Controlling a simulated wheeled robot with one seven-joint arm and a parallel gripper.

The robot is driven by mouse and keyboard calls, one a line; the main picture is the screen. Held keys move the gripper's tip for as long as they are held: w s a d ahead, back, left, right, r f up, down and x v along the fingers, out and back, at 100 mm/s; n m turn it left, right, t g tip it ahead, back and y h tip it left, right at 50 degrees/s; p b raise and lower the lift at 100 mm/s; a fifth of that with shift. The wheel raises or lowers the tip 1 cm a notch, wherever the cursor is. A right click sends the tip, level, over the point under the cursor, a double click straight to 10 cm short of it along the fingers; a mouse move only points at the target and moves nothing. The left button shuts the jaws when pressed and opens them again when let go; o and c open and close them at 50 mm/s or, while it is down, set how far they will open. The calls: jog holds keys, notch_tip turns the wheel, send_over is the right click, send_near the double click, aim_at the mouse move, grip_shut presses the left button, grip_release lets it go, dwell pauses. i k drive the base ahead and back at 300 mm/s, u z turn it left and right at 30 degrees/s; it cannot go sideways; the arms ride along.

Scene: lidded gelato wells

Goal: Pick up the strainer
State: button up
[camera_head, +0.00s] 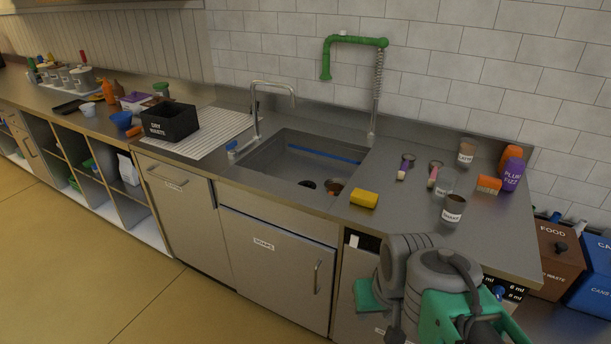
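I cannot single out the strainer with certainty. Two small tools with round heads lie on the steel counter right of the sink, one with a purple handle (404,168) and one with a pink handle (434,174). My grey and green arm is at the bottom right, in front of the counter. Its end, apparently my gripper (478,325), is partly cut off by the frame, with its fingers unclear. It appears apart from these things.
Labelled cups (453,209), an orange block (488,185) and a purple bottle (512,175) stand at right. A green-armed tap (352,42) rises behind the sink. A black bin (170,122) stands left.

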aim_at(334, 186)
jog(key=u, duration=0.5)
jog(key=k, duration=0.55)
jog(key=z, duration=0.35)
jog(key=i, duration=0.9)
jog(key=u, duration=0.65)
jog(key=i, duration=0.95)
jog(key=u, duration=0.3)
